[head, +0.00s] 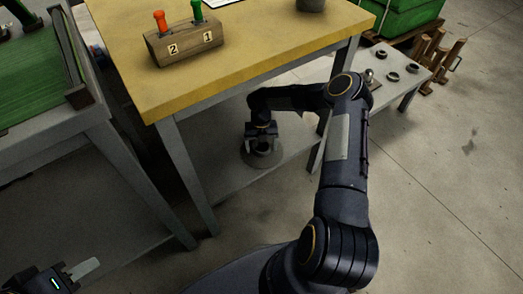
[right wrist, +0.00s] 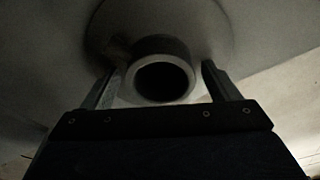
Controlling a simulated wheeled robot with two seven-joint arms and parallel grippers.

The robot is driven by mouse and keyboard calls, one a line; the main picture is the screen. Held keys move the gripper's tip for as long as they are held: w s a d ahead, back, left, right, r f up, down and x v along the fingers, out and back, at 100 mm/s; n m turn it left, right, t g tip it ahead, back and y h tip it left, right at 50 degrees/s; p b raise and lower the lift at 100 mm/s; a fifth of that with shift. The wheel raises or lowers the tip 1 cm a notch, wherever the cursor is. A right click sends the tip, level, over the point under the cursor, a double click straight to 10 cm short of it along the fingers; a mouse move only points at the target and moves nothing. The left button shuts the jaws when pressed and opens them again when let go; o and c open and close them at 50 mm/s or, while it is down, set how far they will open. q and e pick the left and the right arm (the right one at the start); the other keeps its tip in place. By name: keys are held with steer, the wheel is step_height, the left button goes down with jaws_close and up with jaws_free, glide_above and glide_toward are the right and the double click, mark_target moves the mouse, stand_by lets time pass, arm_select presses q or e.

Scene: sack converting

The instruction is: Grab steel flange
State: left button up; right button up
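The steel flange (head: 271,161) is a round grey disc with a raised hollow hub, lying on the lower shelf under the yellow-topped table. In the right wrist view the flange (right wrist: 160,50) shows its hub and dark bore ahead, between the two fingers. My right gripper (head: 262,143) is right at the flange. In the right wrist view, my right gripper (right wrist: 163,82) is open, its fingers on either side of the hub with a small gap at each side. My left gripper (head: 80,271) is at the lower left, away from the flange, only partly in view.
The table (head: 240,62) above the shelf (head: 215,165) carries a wooden block (head: 185,44) with an orange and a green handle. A low bench (head: 400,82) at right holds several small rings. A grey table (head: 60,125) with green sheets stands at left.

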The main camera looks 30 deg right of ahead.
jaws_close()
steer(key=shift+r, duration=0.1)
steer(key=shift+r, duration=0.1)
stand_by(0.4)
